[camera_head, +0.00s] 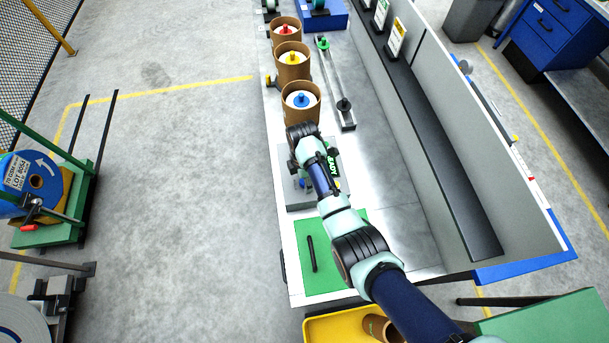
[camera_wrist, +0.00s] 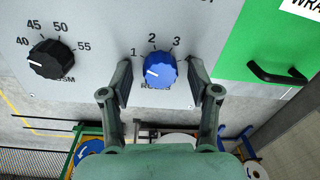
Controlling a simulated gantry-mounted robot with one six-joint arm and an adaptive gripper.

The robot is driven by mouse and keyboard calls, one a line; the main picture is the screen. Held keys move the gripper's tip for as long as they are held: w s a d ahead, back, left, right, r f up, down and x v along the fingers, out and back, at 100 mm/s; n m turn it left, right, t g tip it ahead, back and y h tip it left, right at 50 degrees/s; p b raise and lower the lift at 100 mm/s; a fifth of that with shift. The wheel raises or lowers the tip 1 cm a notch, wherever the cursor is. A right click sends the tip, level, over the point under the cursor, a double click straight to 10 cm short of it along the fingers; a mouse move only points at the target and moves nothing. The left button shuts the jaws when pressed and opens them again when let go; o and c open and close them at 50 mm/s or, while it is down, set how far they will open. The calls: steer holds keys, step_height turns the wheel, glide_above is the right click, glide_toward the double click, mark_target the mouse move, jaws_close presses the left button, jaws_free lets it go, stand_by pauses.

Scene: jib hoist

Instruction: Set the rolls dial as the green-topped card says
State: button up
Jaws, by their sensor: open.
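The rolls dial (camera_wrist: 160,70) is a blue knob on a grey panel in the wrist view, with 1, 2 and 3 printed above it. The green-topped card (camera_head: 380,12) stands on the shelf at the top of the head view, beside a yellow-topped card (camera_head: 397,38). The writing on both is too small to read.
A black GSM dial (camera_wrist: 52,60) marked 40 to 55 is left of the blue one. A green panel with a black handle (camera_wrist: 284,74) is on the right.

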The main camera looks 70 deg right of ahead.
steer(key=c, duration=1.2)
steer(key=shift+o, duration=0.2)
steer(key=shift+r+m, duration=0.1)
steer(key=shift+m, duration=0.2)
steer(key=m+p, duration=0.2)
steer(key=shift+r+m, duration=0.1)
steer(key=shift+m, duration=0.3)
steer(key=m+p, duration=0.2)
steer(key=m, duration=0.3)
steer(key=shift+s, duration=0.1)
steer(key=m+p, duration=0.1)
steer(key=m, duration=0.4)
steer(key=shift+t+p, duration=0.3)
steer(key=shift+p, duration=0.05)
steer(key=shift+m+p, duration=0.45)
steer(key=shift+m, duration=1.75)
